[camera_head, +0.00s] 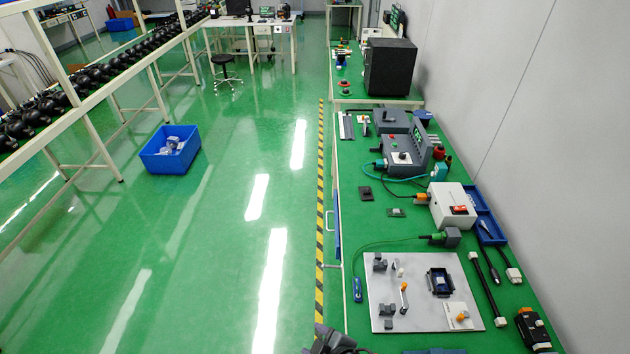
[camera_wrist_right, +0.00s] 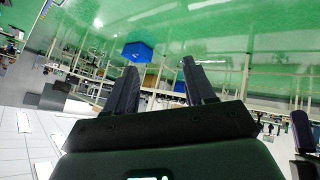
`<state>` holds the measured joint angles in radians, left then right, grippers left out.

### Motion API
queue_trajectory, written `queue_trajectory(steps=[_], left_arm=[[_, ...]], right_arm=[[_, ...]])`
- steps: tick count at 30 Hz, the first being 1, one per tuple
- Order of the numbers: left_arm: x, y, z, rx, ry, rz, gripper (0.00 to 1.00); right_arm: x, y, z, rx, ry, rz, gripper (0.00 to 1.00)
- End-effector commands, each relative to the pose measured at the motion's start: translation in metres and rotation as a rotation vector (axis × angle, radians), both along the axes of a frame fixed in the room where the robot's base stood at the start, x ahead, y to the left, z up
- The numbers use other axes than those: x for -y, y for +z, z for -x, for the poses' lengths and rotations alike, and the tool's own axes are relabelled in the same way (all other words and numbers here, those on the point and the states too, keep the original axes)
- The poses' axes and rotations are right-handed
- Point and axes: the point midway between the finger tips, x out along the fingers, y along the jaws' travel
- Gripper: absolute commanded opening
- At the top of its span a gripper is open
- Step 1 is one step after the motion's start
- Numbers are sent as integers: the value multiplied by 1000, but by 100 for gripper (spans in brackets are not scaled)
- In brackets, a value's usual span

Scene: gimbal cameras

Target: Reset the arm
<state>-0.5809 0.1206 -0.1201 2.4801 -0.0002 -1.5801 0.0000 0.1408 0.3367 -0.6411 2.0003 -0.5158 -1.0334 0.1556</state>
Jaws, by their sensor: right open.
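My right gripper (camera_head: 333,339) shows only in part at the bottom edge of the head view, beside the near left corner of the green workbench (camera_head: 408,240). In the right wrist view the two dark fingers of this gripper (camera_wrist_right: 160,63) stand wide apart with nothing between them. The wrist view looks out over the room, tilted, with the green floor at the top. The rest of the right arm is mostly out of the head view. I do not see my left gripper.
A grey plate (camera_head: 420,318) with small fixtures lies on the bench. A white box with a red switch (camera_head: 452,206) and a grey control box (camera_head: 404,155) stand farther back. A blue crate (camera_head: 170,150) sits on the floor at left. The floor left of the striped line is mostly clear.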

Motion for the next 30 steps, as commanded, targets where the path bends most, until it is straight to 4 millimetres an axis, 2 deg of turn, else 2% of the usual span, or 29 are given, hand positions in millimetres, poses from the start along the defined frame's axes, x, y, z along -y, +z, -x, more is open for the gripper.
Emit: queue_trajectory(steps=[3,9,15,19,20,21,30], left_arm=[[-1,0,0,1,-2,-4,100],[-2,0,0,1,-3,-6,100],[-1,0,0,1,-4,-5,100],[-1,0,0,1,0,-2,100],[0,-2,0,1,0,-1,100],[0,-18,-1,8,0,0,100],[2,-74,0,-2,5,7,100]], right_arm=[[41,3,25,-100,-238,-58,54],[121,-3,74,-282,-576,-79,54],[181,-10,129,-438,-811,-68,54],[213,-12,167,-532,-941,-58,54],[218,-14,174,-550,-964,-53,54],[216,-32,169,-539,-952,-55,54],[215,-85,167,-535,-945,-55,54]])
